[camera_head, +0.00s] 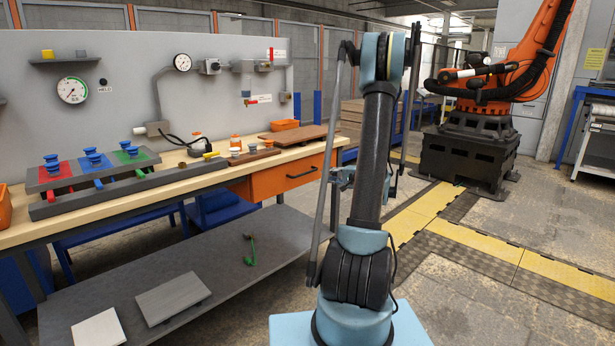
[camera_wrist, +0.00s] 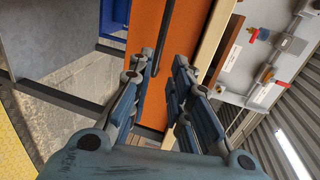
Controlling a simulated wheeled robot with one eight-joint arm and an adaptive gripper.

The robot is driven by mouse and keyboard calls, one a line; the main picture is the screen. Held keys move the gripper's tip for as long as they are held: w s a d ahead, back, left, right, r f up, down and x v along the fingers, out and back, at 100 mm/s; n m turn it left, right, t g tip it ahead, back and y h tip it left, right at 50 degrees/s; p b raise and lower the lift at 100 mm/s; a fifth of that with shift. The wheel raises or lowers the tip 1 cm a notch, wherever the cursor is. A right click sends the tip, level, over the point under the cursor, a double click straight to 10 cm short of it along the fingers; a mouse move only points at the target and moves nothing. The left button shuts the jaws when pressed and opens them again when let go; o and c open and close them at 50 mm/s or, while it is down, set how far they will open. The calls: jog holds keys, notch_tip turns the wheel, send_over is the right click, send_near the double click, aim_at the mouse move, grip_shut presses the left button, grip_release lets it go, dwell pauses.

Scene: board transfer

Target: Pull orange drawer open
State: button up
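The orange drawer (camera_head: 278,183) sits under the right end of the workbench and looks closed. Its dark bar handle (camera_head: 302,173) runs across the front. In the wrist view the orange drawer front (camera_wrist: 152,103) fills the middle, and the handle (camera_wrist: 166,22) runs down from the top edge. My gripper (camera_wrist: 160,82) is open, with its two blue fingers on either side of the handle's lower end in the picture. Whether the fingers touch the handle cannot be told. In the head view my gripper (camera_head: 343,177) is partly hidden behind my arm, right of the drawer.
The workbench (camera_head: 180,186) holds a board with red, blue and green sections (camera_head: 92,168) and several small items. A grey lower shelf (camera_head: 215,262) carries a green item (camera_head: 250,250) and flat plates. A large orange robot arm (camera_head: 535,50) stands at the back right. Floor right of the bench is clear.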

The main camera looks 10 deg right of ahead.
aim_at(307, 173)
jog(key=x, duration=1.4)
jog(key=shift+w+a, duration=0.1)
grip_shut()
